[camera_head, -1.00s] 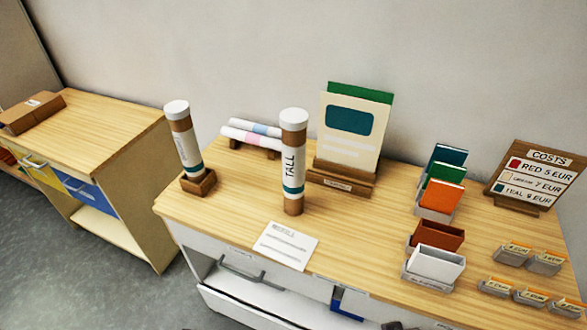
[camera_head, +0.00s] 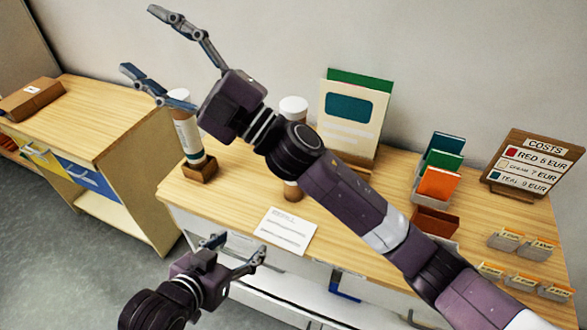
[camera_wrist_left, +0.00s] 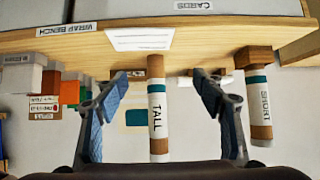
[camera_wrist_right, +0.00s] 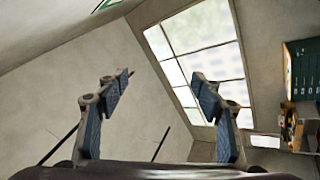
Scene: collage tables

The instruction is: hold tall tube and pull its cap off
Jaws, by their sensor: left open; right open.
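The tall tube stands upright on the wooden bench; its white cap (camera_head: 293,107) and brown lower end (camera_head: 292,191) show on either side of my right arm, which hides its middle. My left gripper (camera_head: 237,248) is open and empty in front of the bench.
A short tube (camera_head: 188,137) stands in a wooden holder left of the tall tube, partly behind my right gripper. A white card (camera_head: 285,231) lies in front. A display board (camera_head: 350,120) stands behind; card holders and a costs sign (camera_head: 534,165) are at right.

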